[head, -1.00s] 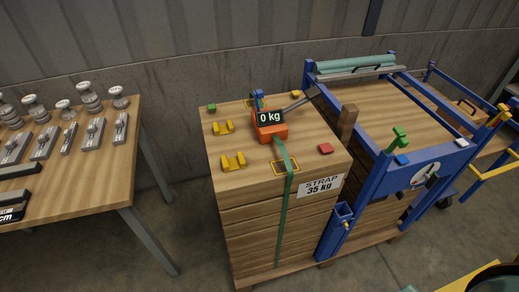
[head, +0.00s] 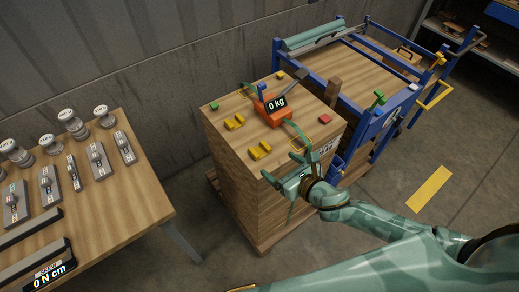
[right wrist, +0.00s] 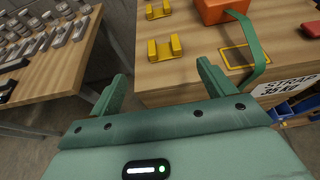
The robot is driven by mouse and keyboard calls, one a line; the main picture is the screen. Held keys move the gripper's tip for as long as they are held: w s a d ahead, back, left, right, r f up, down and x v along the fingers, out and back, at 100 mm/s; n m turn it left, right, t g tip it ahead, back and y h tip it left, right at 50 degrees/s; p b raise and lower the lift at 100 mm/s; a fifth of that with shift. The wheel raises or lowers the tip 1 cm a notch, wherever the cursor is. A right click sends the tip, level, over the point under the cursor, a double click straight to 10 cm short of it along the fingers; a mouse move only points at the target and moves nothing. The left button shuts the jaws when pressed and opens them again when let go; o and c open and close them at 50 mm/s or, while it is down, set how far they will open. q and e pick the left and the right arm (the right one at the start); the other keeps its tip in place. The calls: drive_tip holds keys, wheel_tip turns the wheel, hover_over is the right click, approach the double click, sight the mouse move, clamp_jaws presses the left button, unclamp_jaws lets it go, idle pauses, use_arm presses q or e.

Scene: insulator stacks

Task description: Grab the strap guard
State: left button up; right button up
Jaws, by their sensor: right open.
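Two yellow bracket-shaped pieces, which look like strap guards, lie on top of the wooden stack (head: 226,166). The far guard (head: 233,122) and the near guard (head: 259,150) are near the stack's left edge. In the right wrist view the near guard (right wrist: 165,48) is ahead of the fingers, with the far guard (right wrist: 158,9) beyond it. My right gripper (head: 281,167) is open and empty at the stack's front edge, short of the near guard and apart from it. It also shows in the right wrist view (right wrist: 160,84). My left gripper is not in view.
An orange tensioner (head: 268,114) reading 0 kg sits on the stack with a green strap (right wrist: 250,45) running over the front edge. A red block (head: 324,119) lies to its right. A blue frame (head: 372,127) stands at right, a table with insulators (head: 100,215) at left.

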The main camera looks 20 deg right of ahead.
sight(264, 157)
drive_tip(key=x, duration=0.4)
drive_tip(key=shift+w+d+f+b, duration=0.15)
drive_tip(key=shift+b, duration=0.15)
drive_tip(key=shift+w, duration=0.25)
drive_tip(key=b+x, duration=0.1)
drive_tip(key=x, duration=0.4)
drive_tip(key=shift+w+f, duration=0.1)
drive_tip(key=shift+f, duration=0.05)
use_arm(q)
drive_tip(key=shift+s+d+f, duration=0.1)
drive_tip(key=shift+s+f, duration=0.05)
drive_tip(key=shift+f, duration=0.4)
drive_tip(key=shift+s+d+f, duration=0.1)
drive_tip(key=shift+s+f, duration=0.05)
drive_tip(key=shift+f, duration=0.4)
use_arm(e)
drive_tip(key=c, duration=1.1)
